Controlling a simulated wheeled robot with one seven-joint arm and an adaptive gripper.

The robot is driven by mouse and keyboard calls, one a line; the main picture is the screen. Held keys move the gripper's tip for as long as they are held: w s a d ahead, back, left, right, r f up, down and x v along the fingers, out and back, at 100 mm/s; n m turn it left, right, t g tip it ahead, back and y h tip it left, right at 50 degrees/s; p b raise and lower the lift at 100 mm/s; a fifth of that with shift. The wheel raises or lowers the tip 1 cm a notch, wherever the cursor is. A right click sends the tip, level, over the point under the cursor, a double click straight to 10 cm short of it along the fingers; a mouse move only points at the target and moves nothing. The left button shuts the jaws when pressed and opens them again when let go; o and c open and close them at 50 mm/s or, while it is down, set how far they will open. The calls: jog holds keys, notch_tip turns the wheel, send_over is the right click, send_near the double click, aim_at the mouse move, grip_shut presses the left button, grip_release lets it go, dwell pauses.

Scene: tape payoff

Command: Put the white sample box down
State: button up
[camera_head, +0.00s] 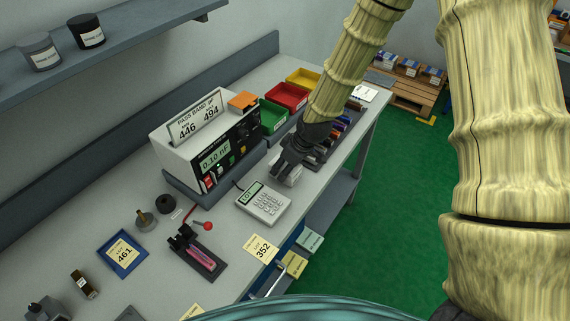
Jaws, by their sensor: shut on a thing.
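My gripper (283,166) points down over the bench, right of the white meter and behind the keypad device. It is shut on a small white box (291,177), which I take to be the white sample box. The gripper's dark fingers hide part of the box. I cannot tell whether the box touches the bench (228,230) or is held just above it.
The meter (208,150) and keypad device (263,203) stand close to the gripper. Green, red (287,97) and yellow bins line the back. A clamp fixture (196,250), blue tray (122,254) and card (260,248) lie nearer. The bench edge is just right of the box.

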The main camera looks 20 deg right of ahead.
jog(key=shift+f, duration=0.2)
jog(key=o, duration=1.1)
jog(key=shift+s, duration=0.1)
jog(key=shift+r, duration=0.15)
jog(key=shift+b+v, duration=1.4)
jog(key=shift+v, duration=4.65)
